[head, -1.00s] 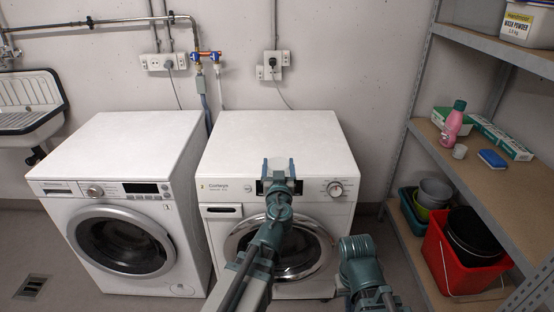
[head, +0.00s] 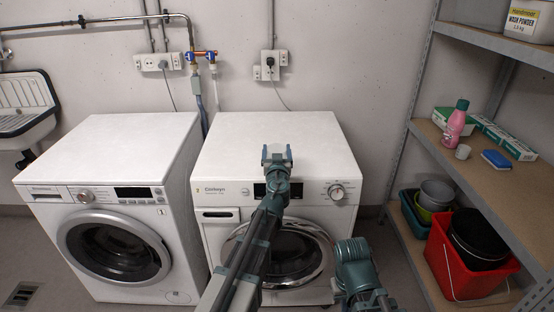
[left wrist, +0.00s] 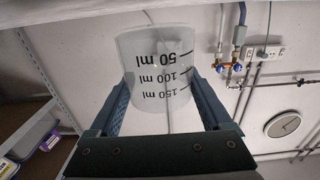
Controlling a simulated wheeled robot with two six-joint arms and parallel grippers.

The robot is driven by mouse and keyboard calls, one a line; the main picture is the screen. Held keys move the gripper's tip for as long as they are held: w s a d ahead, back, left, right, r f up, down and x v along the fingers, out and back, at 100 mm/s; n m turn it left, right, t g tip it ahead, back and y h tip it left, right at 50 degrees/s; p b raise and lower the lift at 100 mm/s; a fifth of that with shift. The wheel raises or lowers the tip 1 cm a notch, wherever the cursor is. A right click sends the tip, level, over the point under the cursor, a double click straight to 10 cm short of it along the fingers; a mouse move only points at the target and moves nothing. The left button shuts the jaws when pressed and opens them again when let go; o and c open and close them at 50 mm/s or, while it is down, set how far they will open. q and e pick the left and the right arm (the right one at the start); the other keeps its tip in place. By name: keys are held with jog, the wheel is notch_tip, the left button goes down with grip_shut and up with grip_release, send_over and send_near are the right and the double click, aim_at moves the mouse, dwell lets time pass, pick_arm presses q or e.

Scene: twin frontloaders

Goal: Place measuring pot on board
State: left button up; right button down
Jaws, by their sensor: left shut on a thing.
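The measuring pot (left wrist: 160,72) is a whitish translucent cup with black ml marks. In the left wrist view it sits between the two fingers of my left gripper (head: 277,153), which is shut on it. In the head view the gripper is in front of the right washing machine's top front edge, and the pot is hard to make out. The board may be the middle shelf board (head: 500,195) at the right, apart from the gripper; I cannot tell for sure. My right arm shows at the lower middle, but its jaws are hidden.
Two white washing machines (head: 105,150) stand against the wall with clear tops. The shelf holds a pink bottle (head: 457,122), a small white cup (head: 462,152), a blue sponge (head: 496,159) and boxes. A red bucket (head: 460,270) stands below.

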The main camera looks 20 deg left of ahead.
pick_arm(q)
notch_tip(320, 180, down, 2)
jog(key=shift+f+b, duration=0.1)
jog(key=shift+b, duration=0.55)
jog(key=o, duration=1.1)
jog(key=shift+o, duration=0.2)
